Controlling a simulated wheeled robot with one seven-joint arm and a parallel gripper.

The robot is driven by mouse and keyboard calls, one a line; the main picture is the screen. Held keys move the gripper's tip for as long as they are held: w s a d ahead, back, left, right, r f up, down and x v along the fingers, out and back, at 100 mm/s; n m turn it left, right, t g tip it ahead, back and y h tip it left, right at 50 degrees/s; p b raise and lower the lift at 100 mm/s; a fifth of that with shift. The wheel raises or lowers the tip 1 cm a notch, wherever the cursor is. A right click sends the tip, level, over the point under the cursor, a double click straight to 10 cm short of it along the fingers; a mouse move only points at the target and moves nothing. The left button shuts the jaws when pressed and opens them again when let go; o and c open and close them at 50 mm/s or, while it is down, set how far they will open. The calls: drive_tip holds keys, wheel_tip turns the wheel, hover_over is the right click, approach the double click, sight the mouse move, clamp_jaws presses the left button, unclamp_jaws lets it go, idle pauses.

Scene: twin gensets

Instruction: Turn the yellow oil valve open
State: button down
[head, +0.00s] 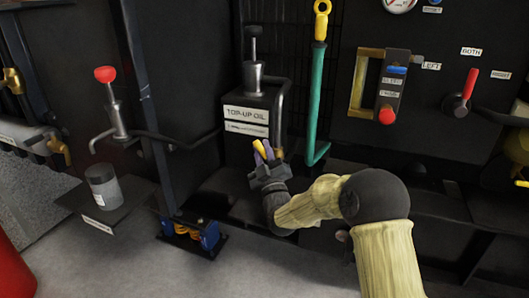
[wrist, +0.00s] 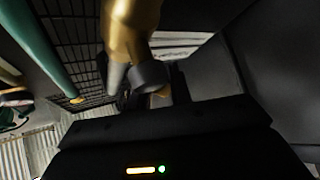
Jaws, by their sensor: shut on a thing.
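In the wrist view, a brass-coloured body (wrist: 130,30) with a grey round end (wrist: 149,75) sits just beyond the gripper. The jaw tips are dark and hard to make out there.
A green pipe (head: 317,95) hangs just right of the tank. A hand pump with a red knob (head: 105,74) and a shelf with a jar (head: 104,186) stand at the left. A control panel with a red lever (head: 467,85) is at the right.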

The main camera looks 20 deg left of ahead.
sight(262, 145)
drive_tip(key=c, duration=1.3)
unclamp_jaws()
drive_tip(key=shift+s+a+f, duration=0.15)
drive_tip(key=shift+r, duration=0.35)
wheel_tip(262, 145, up, 10)
drive_tip(key=p, duration=0.5)
drive_tip(key=shift+f, duration=0.25)
